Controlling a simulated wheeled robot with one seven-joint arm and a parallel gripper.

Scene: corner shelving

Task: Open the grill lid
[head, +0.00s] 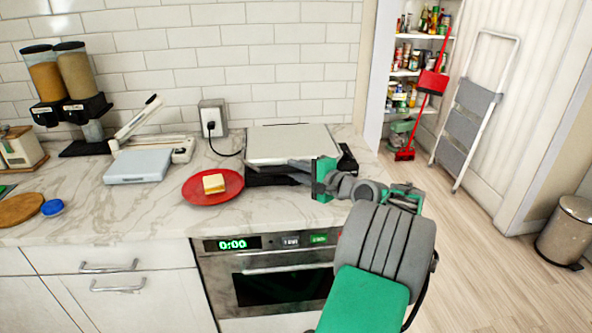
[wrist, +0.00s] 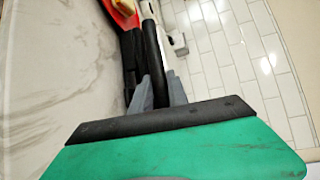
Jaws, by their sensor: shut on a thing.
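The grill (head: 265,178) stands on the marble counter against the tiled wall, with a flat silver-grey lid (head: 290,143) over its black base. The lid looks down or nearly down; a small gap would be hard to see. My gripper (head: 296,165) is at the front of the grill, reaching in from the right. In the wrist view its grey fingers (wrist: 157,94) are shut on the black handle (wrist: 153,55) of the lid. The exact contact is partly hidden by the fingers and green gripper body.
A red plate (head: 201,195) with a sandwich-like piece of bread (head: 214,183) sits left of the grill. A wall outlet (head: 212,118) with a black cord is behind. A white scale-like device (head: 139,166) stands further left. An oven (head: 275,280) is below the counter.

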